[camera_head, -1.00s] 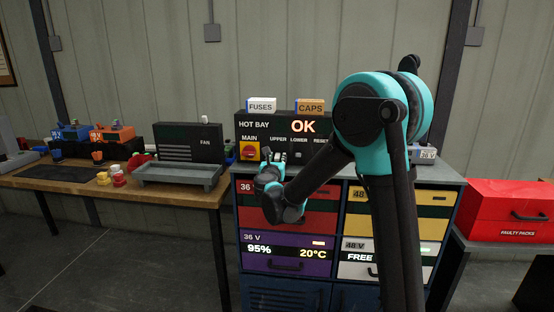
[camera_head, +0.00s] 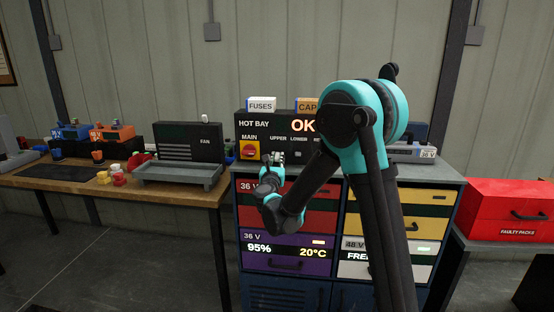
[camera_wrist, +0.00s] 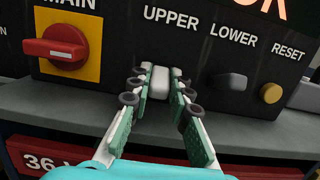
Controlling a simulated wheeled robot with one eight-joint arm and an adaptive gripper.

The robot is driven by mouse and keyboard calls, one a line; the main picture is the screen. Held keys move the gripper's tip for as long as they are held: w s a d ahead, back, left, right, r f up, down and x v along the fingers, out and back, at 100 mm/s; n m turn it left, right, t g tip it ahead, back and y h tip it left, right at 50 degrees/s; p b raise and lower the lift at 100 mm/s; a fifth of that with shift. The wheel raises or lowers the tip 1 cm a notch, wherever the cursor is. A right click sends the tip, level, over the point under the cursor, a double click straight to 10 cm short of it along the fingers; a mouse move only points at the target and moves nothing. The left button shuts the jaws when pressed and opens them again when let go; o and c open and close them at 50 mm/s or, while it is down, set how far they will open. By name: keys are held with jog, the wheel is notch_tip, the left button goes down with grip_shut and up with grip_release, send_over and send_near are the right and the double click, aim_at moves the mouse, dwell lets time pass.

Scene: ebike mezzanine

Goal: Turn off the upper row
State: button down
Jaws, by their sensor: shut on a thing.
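The black HOT BAY panel (camera_head: 250,133) stands on top of the drawer cabinet, with the labels MAIN, UPPER, LOWER and RESET. In the wrist view, the pale switch under UPPER (camera_wrist: 160,82) sits between the fingertips of my gripper (camera_wrist: 159,90). My gripper is shut on this switch, with a finger on each side. The dark LOWER switch (camera_wrist: 228,82) is to the right, apart from the fingers. In the head view, my gripper (camera_head: 272,158) is at the panel's lower front and hides the upper switch. The display above reads OK (camera_head: 302,126).
The red MAIN knob (camera_wrist: 52,50) on its yellow plate is left of the fingers. The brass RESET button (camera_wrist: 270,93) is at the right. FUSES (camera_head: 261,104) and CAPS (camera_head: 307,104) boxes stand on the panel. Drawers (camera_head: 290,242) lie below the gripper.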

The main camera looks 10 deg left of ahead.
jog(key=c, duration=1.4)
grip_release()
jog(key=s+f, duration=0.1)
jog(key=s, duration=1.1)
jog(key=shift+a+f, duration=0.2)
jog(key=shift+f, duration=0.2)
